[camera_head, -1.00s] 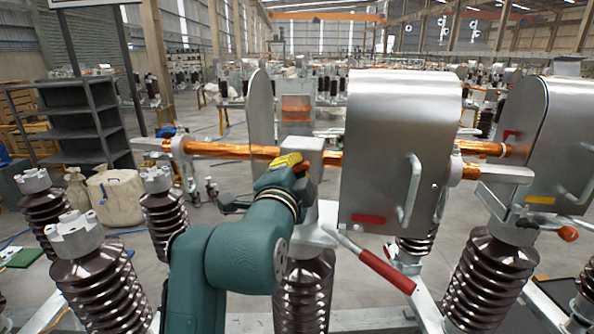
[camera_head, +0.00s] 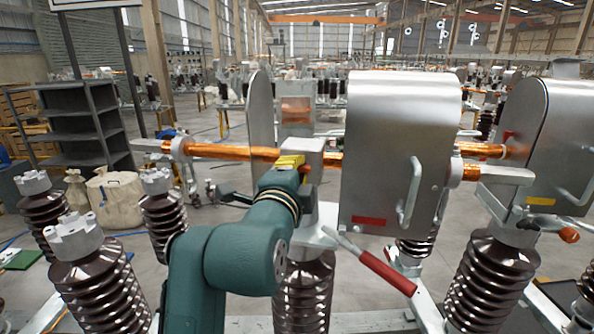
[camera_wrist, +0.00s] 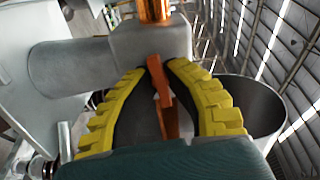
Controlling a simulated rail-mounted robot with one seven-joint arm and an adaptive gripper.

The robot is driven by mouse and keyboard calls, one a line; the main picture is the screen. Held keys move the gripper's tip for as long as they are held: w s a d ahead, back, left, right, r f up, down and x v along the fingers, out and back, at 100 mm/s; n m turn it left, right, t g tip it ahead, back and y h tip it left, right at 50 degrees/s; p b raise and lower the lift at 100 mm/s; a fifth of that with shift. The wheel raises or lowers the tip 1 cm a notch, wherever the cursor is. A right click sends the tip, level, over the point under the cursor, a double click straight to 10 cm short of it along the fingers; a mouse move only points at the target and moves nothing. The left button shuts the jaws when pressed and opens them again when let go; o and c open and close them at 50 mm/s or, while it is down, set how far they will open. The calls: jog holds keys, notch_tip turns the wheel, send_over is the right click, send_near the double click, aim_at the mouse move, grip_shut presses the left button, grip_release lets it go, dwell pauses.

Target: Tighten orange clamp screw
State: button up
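The orange clamp screw (camera_wrist: 164,103) shows in the wrist view, narrow, angled and between my yellow fingers. My gripper (camera_wrist: 157,66) has its fingertips drawn close around the screw's far part, just below a grey metal block (camera_wrist: 150,38). The fingers spread apart towards their bases. In the head view my gripper (camera_head: 291,162) is at the front of the same grey block (camera_head: 316,156), and a small orange part shows beside it. The rest of the screw is hidden by my gripper and arm there.
A copper bar (camera_head: 232,151) runs through the block. A large metal housing (camera_head: 398,140) with a handle stands close on the right. A red-handled lever (camera_head: 384,271) juts out below it. Brown insulators (camera_head: 98,290) stand at the left.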

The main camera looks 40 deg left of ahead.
jog(key=o, duration=0.6)
jog(key=v, duration=1.2)
jog(key=shift+f, duration=0.1)
